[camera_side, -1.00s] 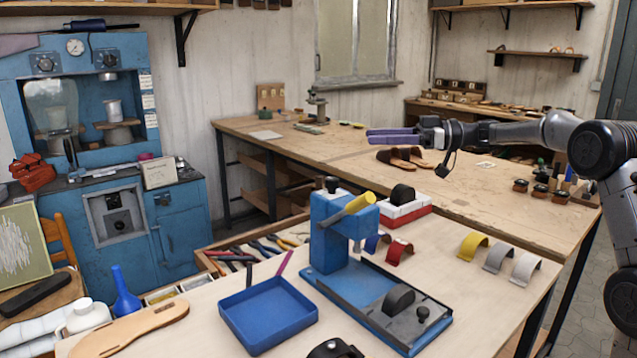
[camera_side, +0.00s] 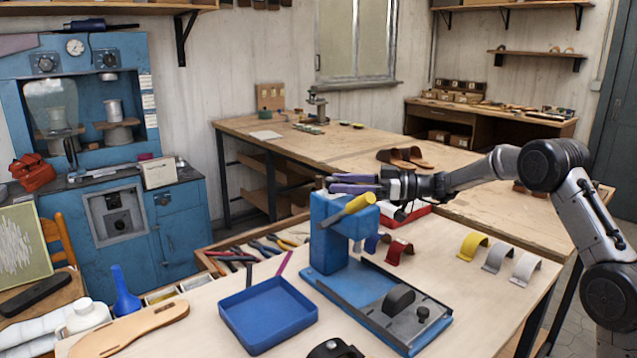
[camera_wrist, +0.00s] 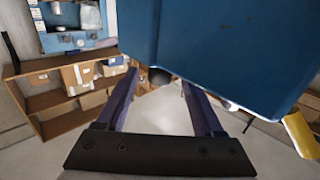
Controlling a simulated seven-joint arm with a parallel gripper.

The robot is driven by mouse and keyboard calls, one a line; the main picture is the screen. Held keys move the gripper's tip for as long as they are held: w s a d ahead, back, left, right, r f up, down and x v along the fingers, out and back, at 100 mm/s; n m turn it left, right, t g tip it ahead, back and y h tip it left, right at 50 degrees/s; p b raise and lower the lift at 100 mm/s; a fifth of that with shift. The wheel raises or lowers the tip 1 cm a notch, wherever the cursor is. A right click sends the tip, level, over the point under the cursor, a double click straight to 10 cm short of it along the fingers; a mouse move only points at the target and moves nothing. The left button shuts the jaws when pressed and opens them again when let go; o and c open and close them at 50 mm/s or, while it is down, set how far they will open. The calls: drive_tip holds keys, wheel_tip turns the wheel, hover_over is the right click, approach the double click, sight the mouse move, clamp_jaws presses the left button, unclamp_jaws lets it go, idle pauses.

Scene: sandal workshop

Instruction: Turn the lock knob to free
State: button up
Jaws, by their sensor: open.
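A blue press (camera_side: 325,240) with a yellow handle (camera_side: 352,208) stands upright on the front bench. A dark knob (camera_wrist: 158,77) shows at the edge of the blue body in the wrist view, between my fingertips; I cannot tell whether they touch it. In the side view the top of the press, where a dark knob stood, is mostly covered by my gripper. My gripper (camera_side: 334,183), with purple fingers, is open at the top of the press. A second small black knob (camera_side: 422,313) stands on the press's sliding plate, beside a dark rounded block (camera_side: 398,299).
A blue tray (camera_side: 268,315) lies left of the press. Red, yellow, grey and white curved straps (camera_side: 472,246) stand to its right. A tool tray (camera_side: 262,245) is behind. The yellow handle sticks out close to my fingers.

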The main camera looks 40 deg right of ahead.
sight(318, 193)
drive_tip(key=x, duration=0.5)
drive_tip(key=shift+w+a, duration=0.25)
drive_tip(key=shift+w, duration=0.05)
clamp_jaws()
